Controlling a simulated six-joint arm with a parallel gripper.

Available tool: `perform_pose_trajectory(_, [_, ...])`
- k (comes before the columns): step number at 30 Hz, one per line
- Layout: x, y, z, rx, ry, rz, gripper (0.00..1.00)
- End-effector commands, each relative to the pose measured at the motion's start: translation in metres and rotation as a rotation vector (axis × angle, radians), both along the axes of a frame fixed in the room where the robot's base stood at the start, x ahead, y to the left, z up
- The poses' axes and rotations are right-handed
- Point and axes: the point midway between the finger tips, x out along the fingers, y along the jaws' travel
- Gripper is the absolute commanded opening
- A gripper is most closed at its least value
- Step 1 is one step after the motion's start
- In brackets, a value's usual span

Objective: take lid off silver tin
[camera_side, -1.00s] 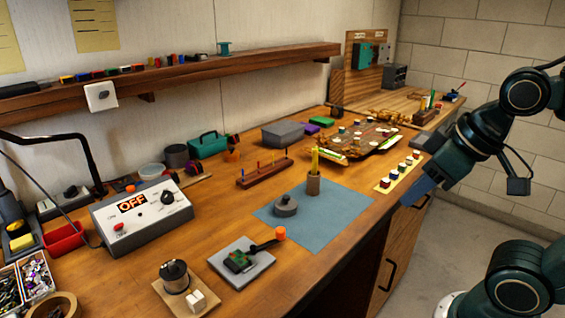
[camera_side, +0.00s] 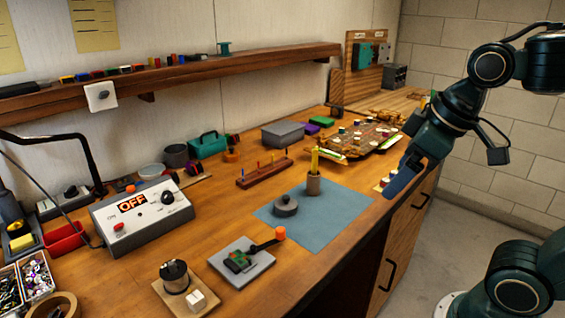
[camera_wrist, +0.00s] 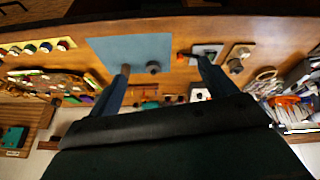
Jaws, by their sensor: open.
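A low round grey tin (camera_side: 286,206) with a knobbed lid on top sits on the blue mat (camera_side: 325,228). I take it as the silver tin; the seam between lid and body is too small to make out. The tin also shows in the wrist view (camera_wrist: 153,68), between my fingers as seen from above but well beyond them. My gripper (camera_side: 398,190) is open and empty, above the front edge of the bench, to the right of the mat and apart from the tin.
A brown cup with yellow sticks (camera_side: 313,184) stands just right of the tin. A grey plate (camera_side: 241,263) with a green-and-black tool lies in front. A wooden rack (camera_side: 264,173) stands behind the mat. The mat's front part is clear.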

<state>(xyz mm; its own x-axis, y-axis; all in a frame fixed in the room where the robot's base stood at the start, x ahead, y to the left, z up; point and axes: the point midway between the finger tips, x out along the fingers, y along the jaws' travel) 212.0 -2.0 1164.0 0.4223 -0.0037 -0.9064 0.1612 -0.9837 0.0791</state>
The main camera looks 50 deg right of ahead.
Motion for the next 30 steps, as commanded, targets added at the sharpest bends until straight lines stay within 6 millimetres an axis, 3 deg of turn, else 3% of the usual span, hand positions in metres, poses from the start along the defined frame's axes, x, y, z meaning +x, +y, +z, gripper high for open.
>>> perform_pose_trajectory(9, [0.065, -0.005, 0.018, -0.118, 0.101, 0.277, 0.84])
perform_pose_trajectory(16, [0.115, -0.010, 0.019, -0.185, 0.169, 0.488, 0.84])
perform_pose_trajectory(30, [0.217, -0.023, -0.011, -0.274, 0.291, 0.937, 0.84])
